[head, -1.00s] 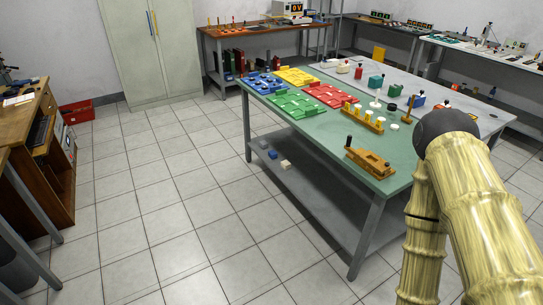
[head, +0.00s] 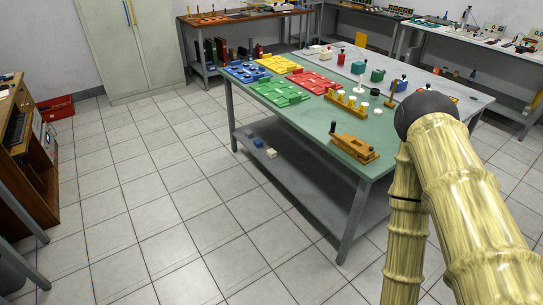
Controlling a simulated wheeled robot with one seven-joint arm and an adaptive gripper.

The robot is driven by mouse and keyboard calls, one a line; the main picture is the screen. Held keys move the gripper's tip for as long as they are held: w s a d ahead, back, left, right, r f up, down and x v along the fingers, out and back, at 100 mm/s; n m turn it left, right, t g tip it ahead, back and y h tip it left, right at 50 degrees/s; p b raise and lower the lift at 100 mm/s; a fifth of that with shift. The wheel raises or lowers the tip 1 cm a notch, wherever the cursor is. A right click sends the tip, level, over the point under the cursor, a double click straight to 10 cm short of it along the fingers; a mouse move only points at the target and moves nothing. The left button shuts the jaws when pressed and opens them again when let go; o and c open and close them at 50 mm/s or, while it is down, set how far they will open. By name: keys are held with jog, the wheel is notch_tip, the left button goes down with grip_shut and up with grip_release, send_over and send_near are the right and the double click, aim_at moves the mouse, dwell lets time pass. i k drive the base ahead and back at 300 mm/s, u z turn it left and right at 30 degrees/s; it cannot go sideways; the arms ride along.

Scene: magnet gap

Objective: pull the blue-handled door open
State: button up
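The pale green two-door cabinet (head: 112,60) stands against the back wall at upper left in the head view. Its top is cut off by the frame. Both doors look shut. A blue handle (head: 132,12) sits on the right door's inner edge and a yellow handle (head: 126,12) on the left door's. My arm shows at the right, in the near foreground, far from the cabinet. My gripper is out of view.
A green-topped table (head: 312,140) with coloured trays and small parts stands between my arm and the back. A wooden bench (head: 205,20) stands right of the cabinet. A red box (head: 56,107) lies left of it. The tiled floor before the cabinet is clear.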

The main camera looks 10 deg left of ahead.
aim_at(106, 25)
jog(key=u, duration=0.1)
jog(key=i, duration=0.45)
jog(key=u, duration=0.6)
jog(key=i, duration=1.7)
jog(key=u, duration=0.75)
jog(key=i, duration=1.65)
jog(key=u, duration=0.2)
jog(key=i, duration=1.7)
jog(key=z, duration=0.2)
jog(key=i, duration=1.65)
jog(key=z, duration=0.55)
jog(key=i, duration=1.15)
jog(key=z, duration=0.15)
